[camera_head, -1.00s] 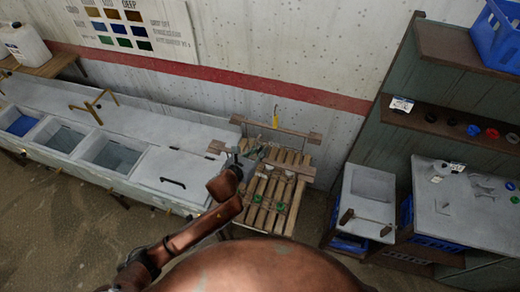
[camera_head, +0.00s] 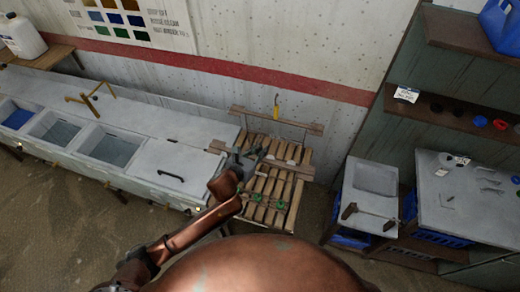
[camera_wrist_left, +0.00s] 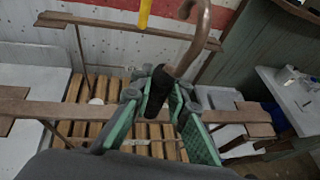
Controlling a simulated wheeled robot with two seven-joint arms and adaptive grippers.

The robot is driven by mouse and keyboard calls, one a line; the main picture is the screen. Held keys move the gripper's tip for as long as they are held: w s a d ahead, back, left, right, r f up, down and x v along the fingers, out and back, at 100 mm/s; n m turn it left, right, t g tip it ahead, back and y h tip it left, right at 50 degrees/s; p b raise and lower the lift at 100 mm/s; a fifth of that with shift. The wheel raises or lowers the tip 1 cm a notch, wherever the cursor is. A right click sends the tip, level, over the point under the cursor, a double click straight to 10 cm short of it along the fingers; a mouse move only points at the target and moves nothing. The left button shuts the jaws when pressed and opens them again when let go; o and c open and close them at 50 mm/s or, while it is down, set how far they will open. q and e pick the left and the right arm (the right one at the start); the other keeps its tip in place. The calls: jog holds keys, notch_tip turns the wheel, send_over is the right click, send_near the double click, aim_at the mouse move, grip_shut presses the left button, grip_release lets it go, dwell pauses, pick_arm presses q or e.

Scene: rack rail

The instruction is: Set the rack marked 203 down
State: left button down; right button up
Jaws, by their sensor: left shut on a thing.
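My left gripper (camera_head: 245,163) is over the left part of a slatted wooden stand (camera_head: 281,214). In the left wrist view, its green-padded fingers (camera_wrist_left: 175,110) are shut on the dark sleeve of a brown, curved hook. I take this as the handle of the rack (camera_wrist_left: 195,30); its marking does not show. The hook stands upright above the fingers. What hangs beneath is hidden by the gripper, so I cannot tell whether it touches the slats. A brown bar with broad ends (camera_wrist_left: 258,130) runs crosswise just beyond the fingers. My right gripper is out of view.
A second brown bar (camera_head: 302,126) stands at the stand's back, with a yellow piece (camera_head: 276,106) above it. A basin bench (camera_head: 174,160) adjoins on the left. A grey-topped cabinet (camera_head: 368,183) stands right, past a floor gap. Several small green things (camera_head: 281,203) lie on the front slats.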

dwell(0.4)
pick_arm(q)
jog(key=c, duration=1.8)
grip_release()
jog(key=shift+f, duration=0.15)
jog(key=shift+o, duration=0.6)
jog(key=shift+f, duration=0.15)
jog(key=o, duration=1.5)
jog(key=shift+s, duration=0.1)
jog(key=shift+s+a+p, duration=0.7)
jog(key=shift+s+a, duration=0.25)
jog(key=shift+s, duration=0.65)
jog(key=shift+s+a+p, duration=0.65)
jog(key=shift+s+a, duration=0.35)
jog(key=shift+s, duration=0.55)
jog(key=shift+s+a+p, duration=0.7)
jog(key=shift+s+a, duration=0.25)
jog(key=shift+s, duration=0.65)
